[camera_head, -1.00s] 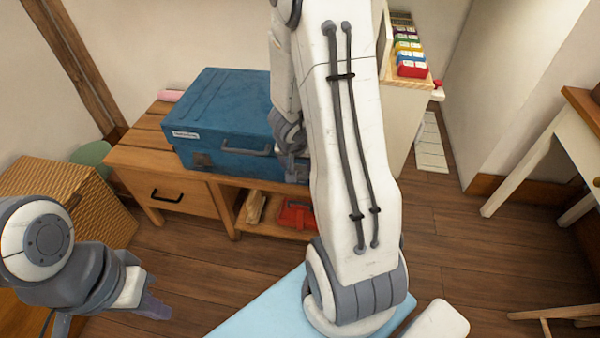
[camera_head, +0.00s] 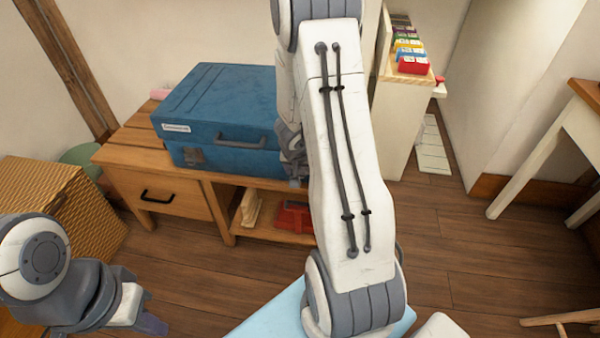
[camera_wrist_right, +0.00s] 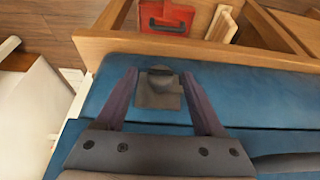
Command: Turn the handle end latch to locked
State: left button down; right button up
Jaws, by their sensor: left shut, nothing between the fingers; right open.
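A blue case (camera_head: 215,98) with a grey handle (camera_head: 240,141) on its front stands shut on a wooden bench. One grey latch (camera_head: 193,156) shows left of the handle. In the right wrist view, another grey latch (camera_wrist_right: 158,92) is on the blue case (camera_wrist_right: 110,100). My right gripper (camera_wrist_right: 165,75) is open, with one finger on each side of this latch; I cannot tell if they touch it. In the head view my right gripper (camera_head: 294,170) is at the case's right front, mostly hidden by my arm. My left gripper (camera_head: 152,323) is shut and empty, low at the left.
The bench (camera_head: 125,156) has a drawer and an open shelf holding a red box (camera_head: 294,217). A wicker basket (camera_head: 65,210) stands left. A white cabinet with a colourful file tray (camera_head: 412,66) stands right. Open wooden floor lies in front.

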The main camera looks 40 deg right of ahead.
grip_shut()
jog(key=t+y+b, duration=0.1)
jog(key=t+b, duration=0.1)
jog(key=b, duration=0.6)
jog(key=f+m+t+y+b, duration=0.1)
jog(key=t+y+b, duration=0.1)
jog(key=b, duration=0.6)
jog(key=s+d+t+y+b, duration=0.1)
jog(key=b, duration=0.7)
jog(key=shift+f+m+t+y, duration=0.25)
jog(key=shift+m+t+y, duration=0.05)
jog(key=shift+t, duration=0.1)
jog(key=shift+s+f+m+t+y+b, duration=0.1)
jog(key=shift+m+t+y+b, duration=0.5)
jog(key=shift+t+b, duration=1.4)
jog(key=shift+s+f+m+t+y+b, duration=0.1)
jog(key=shift+m+t+y+b, duration=0.5)
jog(key=shift+b, duration=2.65)
jog(key=shift+f+m+t+y+b, duration=0.15)
jog(key=shift+t+y+b, duration=1.15)
jog(key=shift+b, duration=1.3)
jog(key=shift+r+t, duration=0.15)
jog(key=shift+t, duration=0.15)
grip_release()
